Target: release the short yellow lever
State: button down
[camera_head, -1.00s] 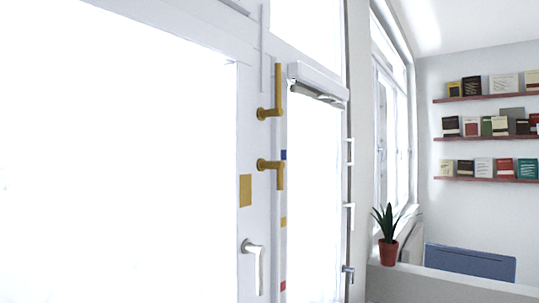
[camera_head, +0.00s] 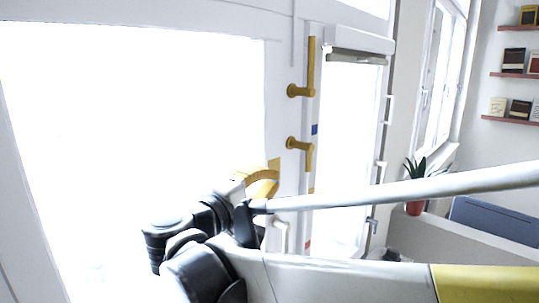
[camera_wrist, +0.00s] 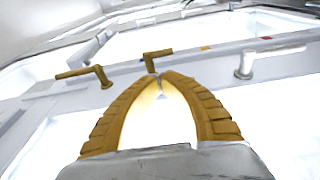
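The short yellow lever (camera_head: 302,147) is on the white door frame in the head view, its handle bent downward from its pivot. It also shows in the wrist view (camera_wrist: 152,57), just beyond my fingertips. My gripper (camera_head: 270,176) is below and left of the lever in the head view, apart from it. In the wrist view the yellow-brown fingers (camera_wrist: 160,76) curve together and their tips meet, with nothing visible held between them.
A longer yellow lever (camera_head: 311,72) points up above the short one. A white door handle (camera_head: 281,232) is lower down, partly behind my arm. A potted plant (camera_head: 414,206) stands on a ledge at the right, beside a blue panel (camera_head: 490,217).

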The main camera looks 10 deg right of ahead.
jog(key=shift+d, duration=0.1)
jog(key=p+x, duration=0.3)
jog(key=x, duration=1.1)
jog(key=shift+f+b, duration=0.25)
jog(key=shift+b, duration=0.15)
